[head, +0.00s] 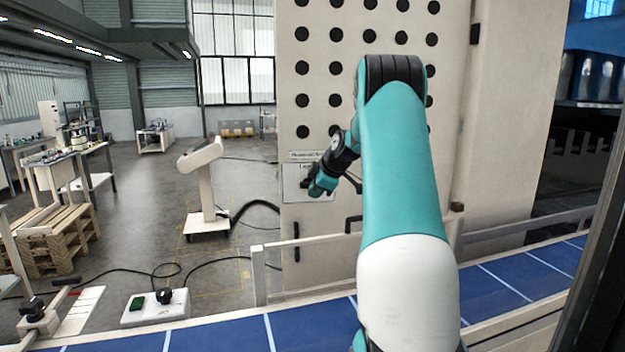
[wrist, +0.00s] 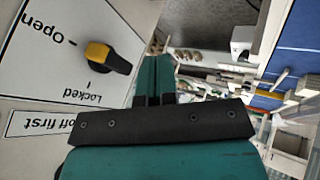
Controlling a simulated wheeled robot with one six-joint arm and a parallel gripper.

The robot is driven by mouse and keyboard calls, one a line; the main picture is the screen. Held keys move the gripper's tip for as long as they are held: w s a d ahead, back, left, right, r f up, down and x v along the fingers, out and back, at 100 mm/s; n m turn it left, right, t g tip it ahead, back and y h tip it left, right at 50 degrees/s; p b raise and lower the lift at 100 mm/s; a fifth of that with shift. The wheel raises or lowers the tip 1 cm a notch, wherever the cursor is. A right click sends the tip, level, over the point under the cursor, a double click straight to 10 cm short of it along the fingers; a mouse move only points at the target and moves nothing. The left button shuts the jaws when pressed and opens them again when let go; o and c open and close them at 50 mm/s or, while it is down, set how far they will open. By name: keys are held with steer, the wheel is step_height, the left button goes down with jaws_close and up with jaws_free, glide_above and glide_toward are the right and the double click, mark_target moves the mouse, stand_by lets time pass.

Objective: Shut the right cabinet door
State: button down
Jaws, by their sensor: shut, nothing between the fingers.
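A tall cream cabinet front (head: 335,100) with rows of black round holes stands ahead in the head view. A second cream panel (head: 520,110) stands to its right, past a vertical seam with a black hinge-like piece (head: 474,33). I cannot tell whether this is the right door or how far it is open. A black upright handle (head: 296,243) is low on the front. My gripper (head: 318,187) is shut and empty in front of the label plate. In the wrist view, my shut teal fingers (wrist: 155,62) are beside a black-and-yellow knob (wrist: 108,57), apparently apart from it.
A blue conveyor (head: 315,330) with pale rails runs across the front, between me and the cabinet. A pale pedestal (head: 205,190), cables and a pallet stack (head: 60,240) stand on the left floor. Dark machinery (head: 590,120) is at the far right.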

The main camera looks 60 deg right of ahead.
steer(key=shift+w+d+p, duration=1.35)
steer(key=shift+d+p, duration=0.05)
steer(key=shift+d, duration=0.05)
